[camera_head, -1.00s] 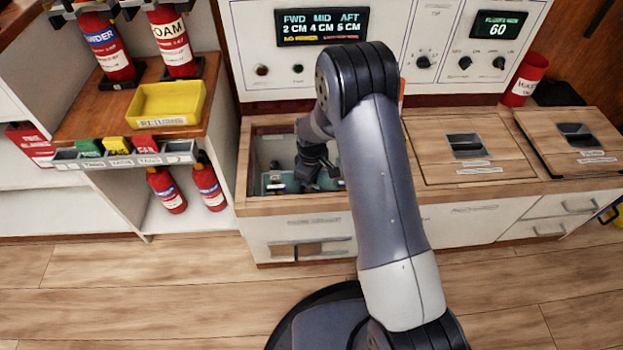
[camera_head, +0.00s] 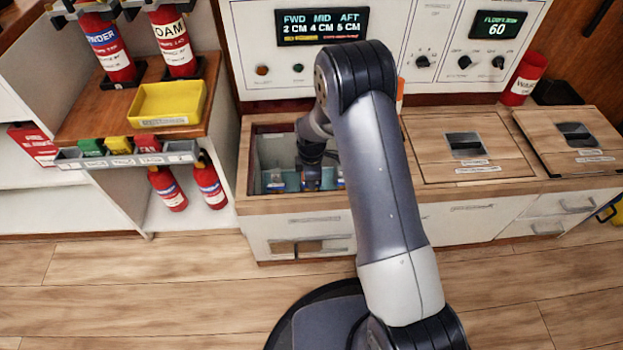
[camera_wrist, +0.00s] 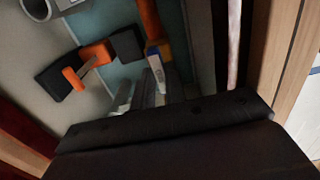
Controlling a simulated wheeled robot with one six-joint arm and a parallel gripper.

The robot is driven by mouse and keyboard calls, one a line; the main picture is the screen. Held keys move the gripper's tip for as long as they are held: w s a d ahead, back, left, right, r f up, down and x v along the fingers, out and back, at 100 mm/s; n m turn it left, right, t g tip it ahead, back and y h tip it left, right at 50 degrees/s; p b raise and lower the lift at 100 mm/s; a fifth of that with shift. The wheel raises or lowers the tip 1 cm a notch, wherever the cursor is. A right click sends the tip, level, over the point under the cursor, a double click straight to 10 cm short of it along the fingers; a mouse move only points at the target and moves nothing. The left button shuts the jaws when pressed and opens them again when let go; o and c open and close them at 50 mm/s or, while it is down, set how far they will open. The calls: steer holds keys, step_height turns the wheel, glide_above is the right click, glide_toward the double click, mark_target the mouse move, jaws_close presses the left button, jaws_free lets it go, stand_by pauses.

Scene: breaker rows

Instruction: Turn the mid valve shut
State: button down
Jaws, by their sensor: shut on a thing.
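My gripper (camera_head: 311,182) is down in the open compartment (camera_head: 258,207) in the counter, shut on what seems to be the mid valve, whose grip my gripper mostly covers. In the wrist view grey finger parts (camera_wrist: 141,94) show just beyond my dark gripper body, close together beside a blue-and-white piece (camera_wrist: 154,57) under an orange bar (camera_wrist: 149,20). An orange and black fitting (camera_wrist: 96,54) lies to their left. A blue-marked fitting (camera_head: 278,182) stands left of my gripper in the head view. The display (camera_head: 322,26) reads FWD 2, MID 4, AFT 5 CM.
Closed wooden hatches (camera_head: 466,146) lie to the right of the compartment. The compartment walls stand close around my gripper. A shelf with a yellow tray (camera_head: 167,121) and red extinguishers (camera_head: 209,184) is at the left. The floor (camera_head: 150,285) in front is clear.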

stand_by(0.4)
steer(key=c, duration=1.4)
jaws_free()
steer(key=shift+c, duration=0.2)
step_height(320, 180, up, 11)
steer(key=p, duration=0.3)
steer(key=shift+f, duration=0.2)
step_height(320, 180, down, 11)
steer(key=b, duration=0.3)
steer(key=shift+r, duration=0.15)
